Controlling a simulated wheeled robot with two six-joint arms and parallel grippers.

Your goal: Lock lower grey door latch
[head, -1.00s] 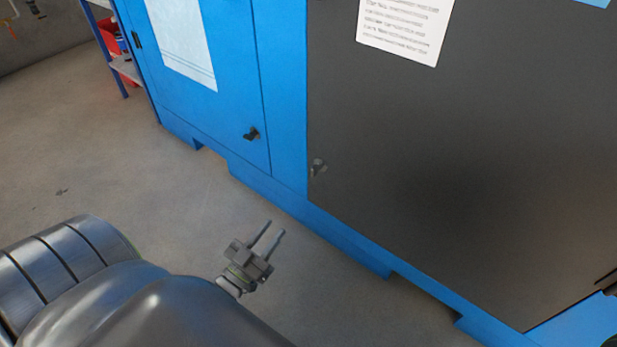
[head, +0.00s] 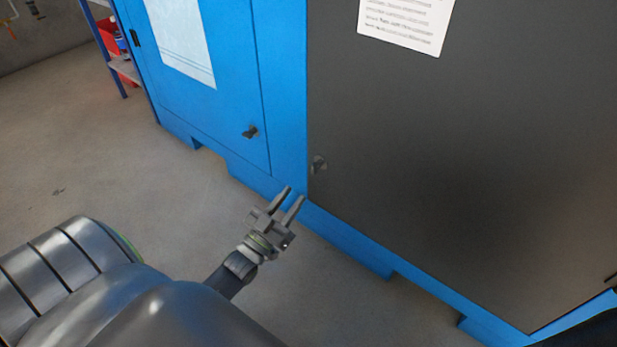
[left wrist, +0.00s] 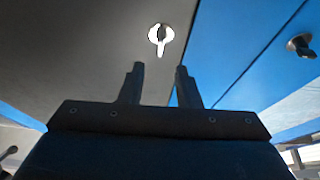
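The lower grey door latch (head: 318,165) is a small grey knob near the lower left corner of the dark grey door (head: 450,170). In the left wrist view the latch (left wrist: 160,36) looks bright, with a round body and a tab pointing down in the picture. My left gripper (head: 292,198) is in front of the blue frame, below and left of the latch, apart from it. Its two fingers (left wrist: 157,72) are spread with nothing between them. My right gripper cannot be made out.
A black latch (head: 250,132) sits on the blue door (head: 222,110) to the left; it also shows in the left wrist view (left wrist: 300,45). The blue base (head: 350,238) runs along the floor. The floor (head: 100,180) at left is clear. A shelf with red bins (head: 110,36) stands behind.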

